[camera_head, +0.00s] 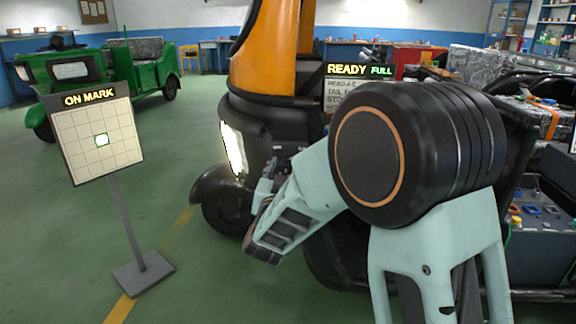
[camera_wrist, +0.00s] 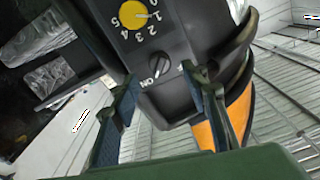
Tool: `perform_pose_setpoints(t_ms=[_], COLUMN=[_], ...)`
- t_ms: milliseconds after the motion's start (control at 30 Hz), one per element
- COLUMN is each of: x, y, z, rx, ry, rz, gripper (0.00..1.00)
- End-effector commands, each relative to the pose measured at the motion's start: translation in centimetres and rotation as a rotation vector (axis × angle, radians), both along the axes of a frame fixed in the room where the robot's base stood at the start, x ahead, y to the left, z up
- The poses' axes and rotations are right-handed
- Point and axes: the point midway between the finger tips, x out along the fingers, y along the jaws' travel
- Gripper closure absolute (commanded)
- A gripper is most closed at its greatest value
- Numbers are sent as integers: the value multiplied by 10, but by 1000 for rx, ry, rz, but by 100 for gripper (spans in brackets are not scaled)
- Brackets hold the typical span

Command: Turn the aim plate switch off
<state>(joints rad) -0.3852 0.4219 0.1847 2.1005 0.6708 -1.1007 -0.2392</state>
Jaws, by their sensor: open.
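In the wrist view a small dark rotary switch (camera_wrist: 160,64) sits on a black panel (camera_wrist: 177,42), with "ON" printed beside it and another mark, too small to read, on its other side. I cannot tell for sure which mark it points to. My gripper (camera_wrist: 163,78) is open, its two fingers apart on either side of the switch in the picture; contact is not clear. In the head view my gripper (camera_head: 266,190) is near the front of the orange and black rickshaw (camera_head: 270,60), and the switch is hidden.
A yellow dial (camera_wrist: 133,14) with numbers sits beside the switch. A "READY FULL" display (camera_head: 358,70) stands behind my arm. A green rickshaw (camera_head: 95,72) is at the back left. A grey battery-like box (camera_head: 545,240) is at the right. Green floor is open at the left.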

Motion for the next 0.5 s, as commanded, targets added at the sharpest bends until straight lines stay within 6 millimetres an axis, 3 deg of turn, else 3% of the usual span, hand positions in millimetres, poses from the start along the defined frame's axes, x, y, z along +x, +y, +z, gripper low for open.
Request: perform_pose_setpoints(t_ms=[200,500], x=[32,42], y=[-1,-2], z=[-1,0], rx=[0,-1], ry=[-1,0], rz=[0,1], gripper=[58,58])
